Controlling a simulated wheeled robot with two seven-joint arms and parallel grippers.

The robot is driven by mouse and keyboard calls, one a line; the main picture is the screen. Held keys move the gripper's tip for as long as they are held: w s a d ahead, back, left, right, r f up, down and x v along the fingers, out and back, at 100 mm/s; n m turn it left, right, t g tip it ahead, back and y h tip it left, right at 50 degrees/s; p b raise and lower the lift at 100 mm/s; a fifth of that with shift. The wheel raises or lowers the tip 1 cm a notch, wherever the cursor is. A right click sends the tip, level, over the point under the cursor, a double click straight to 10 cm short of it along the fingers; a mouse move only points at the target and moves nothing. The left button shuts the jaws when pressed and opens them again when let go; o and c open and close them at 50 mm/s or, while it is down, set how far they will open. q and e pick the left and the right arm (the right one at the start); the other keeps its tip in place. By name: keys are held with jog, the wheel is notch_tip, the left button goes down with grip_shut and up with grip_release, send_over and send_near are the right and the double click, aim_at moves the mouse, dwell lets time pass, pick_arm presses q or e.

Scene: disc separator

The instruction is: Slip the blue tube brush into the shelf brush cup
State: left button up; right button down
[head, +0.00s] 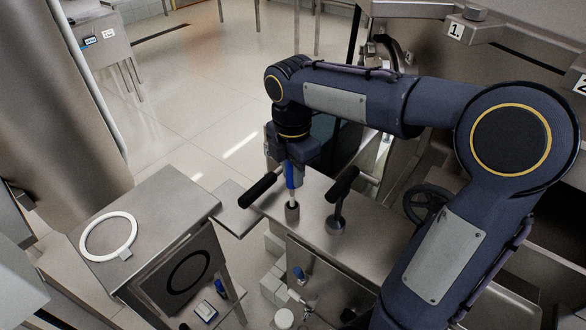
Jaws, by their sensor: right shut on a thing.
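My right gripper (290,160) points down over the metal shelf (312,222) and is shut on the blue tube brush (290,175). The brush hangs nearly upright, with its blue part at the jaws and a pale lower part below. A small grey cup (292,213) stands on the shelf directly under it. The pale lower part meets the cup's mouth in this view; I cannot tell how far inside it is. The fingertips are small and partly hidden by the gripper body. My left gripper is not in view.
Black-handled levers (343,184) stand close beside the cup, another handle (261,189) to its left. A metal cabinet with a white ring (108,236) is at left. Below the shelf are white blocks (271,282) and another blue item (299,272). Open floor lies behind.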

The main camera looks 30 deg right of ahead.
jog(key=shift+f+b, duration=0.8)
jog(key=shift+f, duration=0.5)
jog(key=c, duration=1.1)
grip_release()
jog(key=shift+c, duration=0.2)
jog(key=shift+r, duration=0.1)
notch_tip(320, 180, up, 8)
jog(key=shift+f+p, duration=0.2)
jog(key=shift+p, duration=0.2)
notch_tip(320, 180, up, 4)
jog(key=p, duration=0.4)
jog(key=shift+r, duration=0.15)
jog(key=s+a+f+m+t+y, duration=0.2)
jog(key=s+f+m, duration=0.2)
jog(key=s+m, duration=0.4)
jog(key=s+a+f+m+t+y, duration=0.2)
jog(key=s+f+m, duration=0.3)
jog(key=s+m, duration=0.4)
jog(key=m+t, duration=0.1)
jog(key=m, duration=0.3)
jog(key=shift+a+f+t, duration=0.2)
jog(key=shift+f+t, duration=0.05)
jog(key=shift+t, duration=0.05)
